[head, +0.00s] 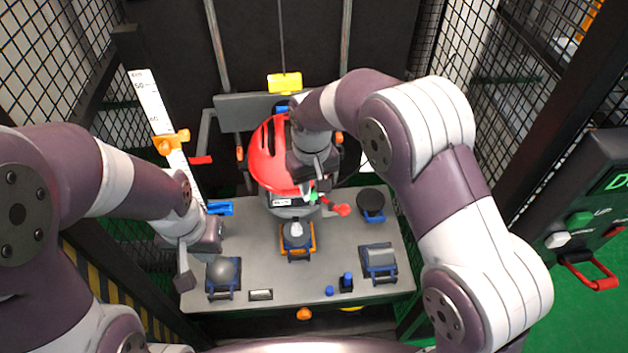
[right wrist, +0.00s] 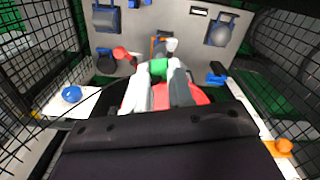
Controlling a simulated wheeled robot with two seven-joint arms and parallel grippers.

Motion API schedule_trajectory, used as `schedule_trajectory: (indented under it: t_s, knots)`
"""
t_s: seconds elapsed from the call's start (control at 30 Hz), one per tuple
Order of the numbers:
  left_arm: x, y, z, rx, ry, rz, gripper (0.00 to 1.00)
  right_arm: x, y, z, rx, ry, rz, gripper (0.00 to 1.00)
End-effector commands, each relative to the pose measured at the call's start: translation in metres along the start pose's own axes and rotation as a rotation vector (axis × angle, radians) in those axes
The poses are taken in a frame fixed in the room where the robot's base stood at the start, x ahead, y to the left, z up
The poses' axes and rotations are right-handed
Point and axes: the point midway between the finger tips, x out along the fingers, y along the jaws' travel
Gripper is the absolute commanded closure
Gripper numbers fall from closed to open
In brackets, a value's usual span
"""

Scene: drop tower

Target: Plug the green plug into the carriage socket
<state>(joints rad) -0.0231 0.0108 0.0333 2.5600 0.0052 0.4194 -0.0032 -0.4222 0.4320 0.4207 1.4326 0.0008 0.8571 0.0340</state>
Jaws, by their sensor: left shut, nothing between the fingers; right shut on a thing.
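The green plug (head: 313,194) is held in my right gripper (head: 316,190), which is shut on it in front of the red carriage (head: 268,160). In the right wrist view the green plug (right wrist: 158,67) shows between the two fingertips, with the red carriage shell (right wrist: 200,95) behind them. My gripper and forearm cover part of the carriage's right side. I cannot make out the socket, or whether the plug touches it. My left gripper (head: 184,284) is shut and empty, low at the table's left edge, beside a grey ball on a blue-trimmed stand.
The grey table (head: 250,250) holds the ball stand (head: 223,274), an orange-trimmed stand (head: 297,238), a grey block stand (head: 379,260) and a black round pad (head: 371,200). A red-tipped lever (head: 341,210) lies close to my right gripper. Mesh fences flank both sides.

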Motion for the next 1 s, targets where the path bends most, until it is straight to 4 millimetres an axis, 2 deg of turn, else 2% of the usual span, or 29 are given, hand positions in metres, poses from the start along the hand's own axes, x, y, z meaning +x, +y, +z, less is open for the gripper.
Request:
schedule_trajectory:
  t_s: [0.2, 0.33, 0.5, 0.67, 0.77, 0.83, 0.97, 1.0]
  knots:
    - [0.0, 0.0, 0.0, 0.0, 0.0, 0.0, 1.0, 0.037, 0.012, 0.018, -0.58, -0.003, 0.0, 0.95]
    - [0.0, 0.0, 0.0, 0.0, 0.0, 0.0, 1.0, 0.054, 0.017, 0.025, -0.863, -0.002, 0.0, 0.95]
    - [0.0, 0.0, 0.0, 0.0, 0.0, 0.0, 1.0, 0.066, 0.021, 0.03, -1.073, -0.001, 0.0, 0.95]
    - [0.0, 0.0, 0.0, 0.0, 0.0, 0.0, 1.0, 0.069, 0.022, 0.031, -1.125, 0.0, 0.001, 0.95]
    - [-0.008, 0.0, -0.001, 0.0, 0.0, 0.0, 1.0, 0.06, 0.025, 0.031, -1.116, 0.001, 0.002, 0.95]
    - [-0.021, 0.0, -0.003, 0.0, 0.0, 0.0, 1.0, 0.043, 0.034, 0.027, -1.095, 0.002, 0.002, 0.95]
    - [-0.054, 0.0, -0.006, 0.0, 0.0, 0.0, 1.0, -0.013, 0.059, 0.012, -1.028, 0.005, 0.004, 0.95]
    - [-0.063, 0.0, -0.008, 0.0, 0.0, 0.0, 1.0, -0.033, 0.068, 0.008, -0.97, 0.005, 0.005, 0.95]
